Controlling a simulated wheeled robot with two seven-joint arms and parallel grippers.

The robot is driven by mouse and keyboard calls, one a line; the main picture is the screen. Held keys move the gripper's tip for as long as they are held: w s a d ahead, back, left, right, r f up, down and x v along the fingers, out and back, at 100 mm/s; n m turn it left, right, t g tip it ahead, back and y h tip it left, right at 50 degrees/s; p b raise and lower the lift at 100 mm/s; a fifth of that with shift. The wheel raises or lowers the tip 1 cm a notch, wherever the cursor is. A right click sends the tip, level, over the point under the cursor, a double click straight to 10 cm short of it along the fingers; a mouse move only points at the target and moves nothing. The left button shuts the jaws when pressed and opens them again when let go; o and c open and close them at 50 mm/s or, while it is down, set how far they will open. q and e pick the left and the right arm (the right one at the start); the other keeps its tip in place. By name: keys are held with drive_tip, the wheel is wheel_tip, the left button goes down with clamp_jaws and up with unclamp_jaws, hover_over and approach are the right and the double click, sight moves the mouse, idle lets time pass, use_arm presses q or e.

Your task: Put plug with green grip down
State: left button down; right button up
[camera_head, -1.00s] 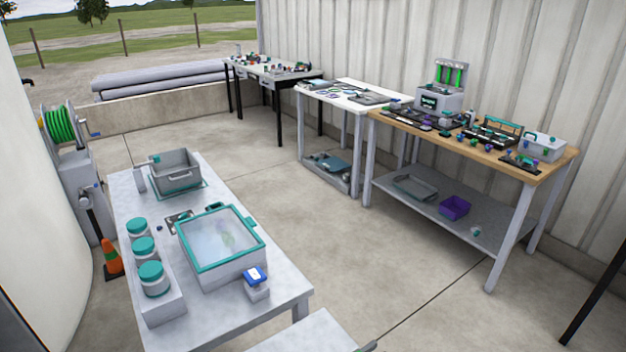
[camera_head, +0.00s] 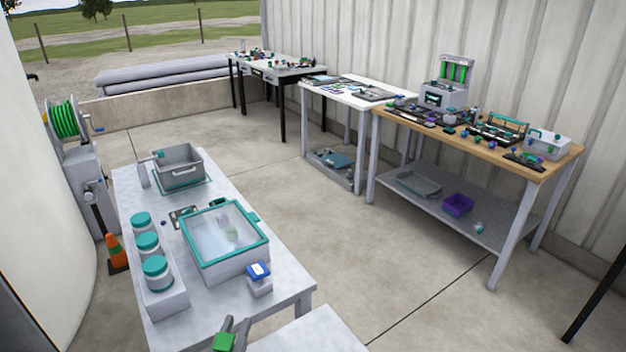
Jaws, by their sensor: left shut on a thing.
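The plug with green grip (camera_head: 223,342) shows at the bottom edge as a small green block; the rest of it is cut off or hidden. My left gripper (camera_head: 233,331) is shut on it, with its grey fingers pointing up in the picture. The gripper is at the near end of the pale grey table (camera_head: 196,318), below the teal-rimmed clear-lidded box. I cannot tell the plug's height above the surface. My right gripper is not in view.
On the pale table stand a teal-rimmed box (camera_head: 228,269), a grey bin (camera_head: 178,168), teal-lidded jars (camera_head: 156,272) and a blue-topped block (camera_head: 259,282). A wooden bench (camera_head: 548,168) with equipment stands at right. The floor between is clear.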

use_arm(q)
drive_tip(key=s+a+r+n+y, duration=0.1)
drive_tip(key=s+a+y, duration=0.1)
drive_tip(key=a, duration=0.4)
drive_tip(key=shift+s+r+n+y, duration=0.3)
drive_tip(key=shift+r, duration=0.05)
drive_tip(key=shift+d, duration=0.1)
idle(2.9)
